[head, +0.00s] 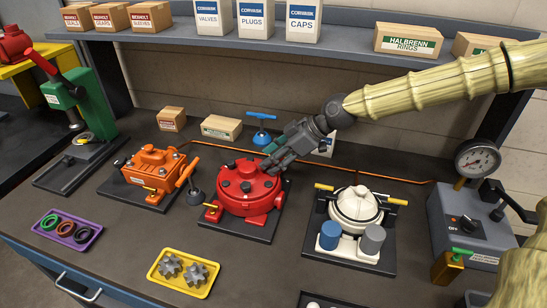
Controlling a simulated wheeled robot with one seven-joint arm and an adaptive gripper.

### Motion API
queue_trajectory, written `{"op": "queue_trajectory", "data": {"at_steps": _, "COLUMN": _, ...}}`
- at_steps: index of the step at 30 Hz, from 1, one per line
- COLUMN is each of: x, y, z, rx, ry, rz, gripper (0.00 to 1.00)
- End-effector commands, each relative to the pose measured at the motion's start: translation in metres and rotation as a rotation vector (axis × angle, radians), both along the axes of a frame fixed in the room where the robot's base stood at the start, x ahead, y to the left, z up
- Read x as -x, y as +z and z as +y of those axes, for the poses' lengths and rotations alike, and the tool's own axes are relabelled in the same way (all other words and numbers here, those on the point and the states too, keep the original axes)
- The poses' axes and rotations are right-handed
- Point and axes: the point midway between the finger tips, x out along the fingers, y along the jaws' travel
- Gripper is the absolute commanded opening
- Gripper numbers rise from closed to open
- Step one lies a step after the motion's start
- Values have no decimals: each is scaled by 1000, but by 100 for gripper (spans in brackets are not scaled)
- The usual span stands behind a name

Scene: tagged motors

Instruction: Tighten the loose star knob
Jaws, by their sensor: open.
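The red motor (249,200) is a round housing on a dark base plate near the middle of the bench. Several black knobs sit on its top, one of them at the front (246,187). I cannot tell from this view which knob is the loose star knob. My gripper (270,163) reaches in from the upper right and is open. Its fingers are over the back right part of the red motor's lid and hide what lies beneath them. I cannot tell whether they touch a knob.
An orange motor (153,170) stands left, a cream motor (356,206) right. A purple tray (70,230) with rings and a yellow tray (163,273) with gears lie in front. A blue-handled tool (262,136) stands behind. A grey gauge box (468,222) is far right.

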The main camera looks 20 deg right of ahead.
Motion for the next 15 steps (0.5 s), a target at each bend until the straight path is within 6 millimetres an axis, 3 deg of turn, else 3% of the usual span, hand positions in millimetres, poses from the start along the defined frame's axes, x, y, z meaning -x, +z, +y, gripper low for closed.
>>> {"op": "queue_trajectory", "data": {"at_steps": 2, "x": 0, "y": 0, "z": 0, "rx": 0, "ry": 0, "rz": 0, "gripper": 46}}
{"op": "queue_trajectory", "data": {"at_steps": 9, "x": 0, "y": 0, "z": 0, "rx": 0, "ry": 0, "rz": 0, "gripper": 2}}
{"op": "queue_trajectory", "data": {"at_steps": 15, "x": 0, "y": 0, "z": 0, "rx": 0, "ry": -2, "rz": -1, "gripper": 0}}
